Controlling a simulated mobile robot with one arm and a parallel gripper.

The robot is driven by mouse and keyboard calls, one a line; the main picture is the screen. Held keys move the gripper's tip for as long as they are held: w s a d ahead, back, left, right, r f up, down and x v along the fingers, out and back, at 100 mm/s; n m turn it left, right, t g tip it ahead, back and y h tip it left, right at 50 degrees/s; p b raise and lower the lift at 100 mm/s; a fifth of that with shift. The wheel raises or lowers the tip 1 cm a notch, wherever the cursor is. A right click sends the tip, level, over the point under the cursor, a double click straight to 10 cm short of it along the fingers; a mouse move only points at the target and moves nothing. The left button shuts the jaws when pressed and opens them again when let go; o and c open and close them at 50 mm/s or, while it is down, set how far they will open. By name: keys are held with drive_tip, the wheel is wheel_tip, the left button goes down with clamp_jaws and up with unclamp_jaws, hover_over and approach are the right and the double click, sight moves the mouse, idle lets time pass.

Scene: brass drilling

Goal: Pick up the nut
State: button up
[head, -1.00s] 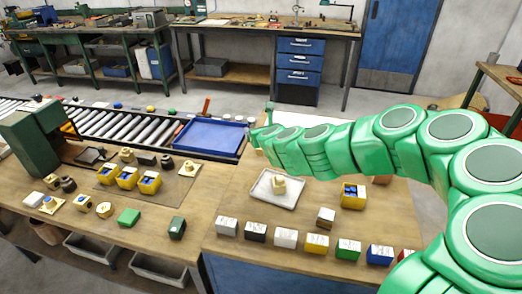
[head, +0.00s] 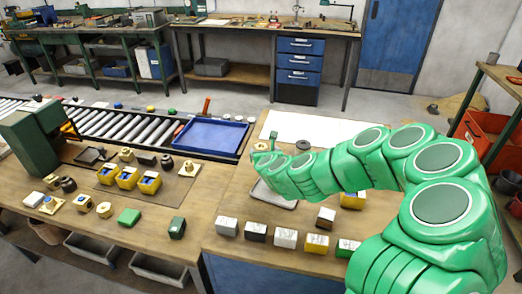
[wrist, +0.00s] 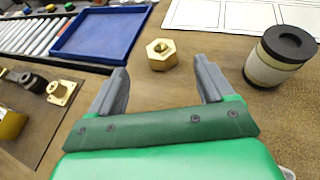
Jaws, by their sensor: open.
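A brass hex nut (wrist: 161,54) with a round hole lies flat on the wooden table in the wrist view. It sits just beyond my gripper (wrist: 161,68), about midway between the two grey fingertips and apart from both. The fingers are spread with nothing between them. In the head view a small brass piece, which looks like this nut (head: 260,146), lies beside the end of my arm, near the blue tray's right side. My gripper's fingers are hard to make out there.
A cream cylinder with a black top (wrist: 281,56) stands right of the nut. A blue tray (wrist: 101,33) lies at the left, beside the rollers. A brass flanged part (wrist: 62,92) is at far left. A white sheet (head: 318,127) lies behind. Coloured blocks (head: 286,238) line the front.

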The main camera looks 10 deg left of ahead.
sight(261, 147)
drive_tip(key=shift+f, duration=0.5)
drive_tip(key=shift+x, duration=3.7)
drive_tip(key=shift+r, duration=0.1)
drive_tip(key=c, duration=1.5)
